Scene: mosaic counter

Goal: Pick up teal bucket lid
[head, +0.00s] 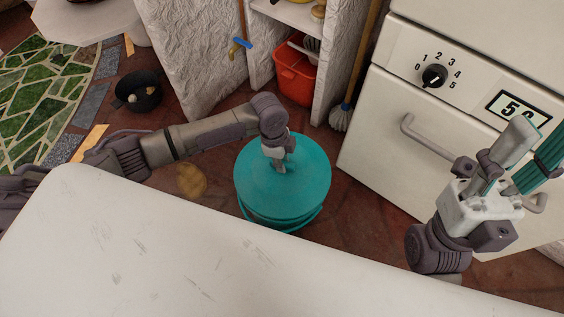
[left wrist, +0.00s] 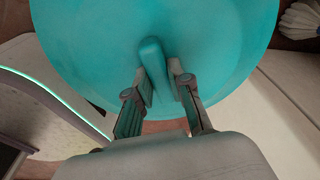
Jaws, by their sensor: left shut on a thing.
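The teal bucket lid (head: 300,175) is a round disc with an upright bar handle. It sits on or just above the teal bucket (head: 290,226) on the floor; I cannot tell if there is a gap. My left gripper (head: 278,167) reaches down to the lid's middle and is shut on its handle. In the left wrist view, the fingers (left wrist: 165,95) stand on both sides of the handle (left wrist: 153,62), and the lid (left wrist: 90,40) fills the upper part. My right gripper (head: 524,155) is raised at the right, fingers apart and empty.
A white counter (head: 150,250) fills the near side. A white oven (head: 395,125) with a bar handle stands right of the bucket. A red bin (head: 293,80) and a broom (head: 341,118) are behind. A dark bowl (head: 146,98) and a brown round thing (head: 191,181) lie left.

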